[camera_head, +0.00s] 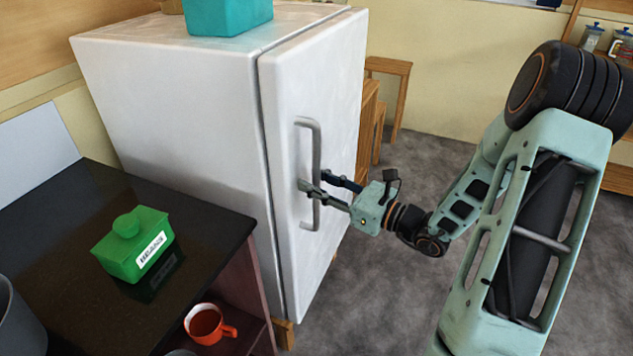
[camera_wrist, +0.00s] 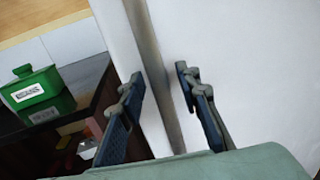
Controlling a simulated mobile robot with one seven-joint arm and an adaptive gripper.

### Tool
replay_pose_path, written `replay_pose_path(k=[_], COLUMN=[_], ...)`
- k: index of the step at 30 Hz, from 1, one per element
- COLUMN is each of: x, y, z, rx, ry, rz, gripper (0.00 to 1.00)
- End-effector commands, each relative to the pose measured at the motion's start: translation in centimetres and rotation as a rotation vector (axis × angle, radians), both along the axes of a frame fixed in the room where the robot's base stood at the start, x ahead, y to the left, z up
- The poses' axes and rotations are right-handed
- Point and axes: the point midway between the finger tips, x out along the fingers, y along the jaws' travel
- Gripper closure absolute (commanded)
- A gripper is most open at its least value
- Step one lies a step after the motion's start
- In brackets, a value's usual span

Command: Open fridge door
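The white fridge (camera_head: 180,110) stands left of my arm in the head view. Its door (camera_head: 285,90) is shut against the body, with a dark seam along the edge. A grey vertical bar handle (camera_head: 315,145) is on the door. My gripper (camera_head: 316,188) is at the lower half of the handle, with one finger on each side of it. In the wrist view the handle (camera_wrist: 165,85) runs between the two fingers (camera_wrist: 160,80). The fingers are spread, with gaps beside the bar. The door surface (camera_wrist: 255,60) fills the right of that view.
A dark counter (camera_head: 50,225) left of the fridge holds a green lidded box (camera_head: 135,245). An orange mug (camera_head: 208,325) sits on a shelf below. A teal container (camera_head: 228,15) is on the fridge. Grey floor (camera_head: 430,165) lies open to the right, with a wooden stool (camera_head: 390,68) behind.

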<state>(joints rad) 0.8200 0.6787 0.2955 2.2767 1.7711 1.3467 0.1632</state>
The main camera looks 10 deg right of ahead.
Motion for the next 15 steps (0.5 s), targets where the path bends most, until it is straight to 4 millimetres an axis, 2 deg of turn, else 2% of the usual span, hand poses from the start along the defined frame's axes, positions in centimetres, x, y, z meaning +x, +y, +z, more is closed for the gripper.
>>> replay_pose_path(k=[1,8,15], x=[-0.01,-0.02,-0.03], y=[-0.01,-0.01,-0.01], z=[0.0,0.0,0.01], rx=[0.0,0.0,0.0], ry=[0.0,0.0,0.0], rz=[0.0,0.0,0.0], gripper=[0.76,1.0,1.0])
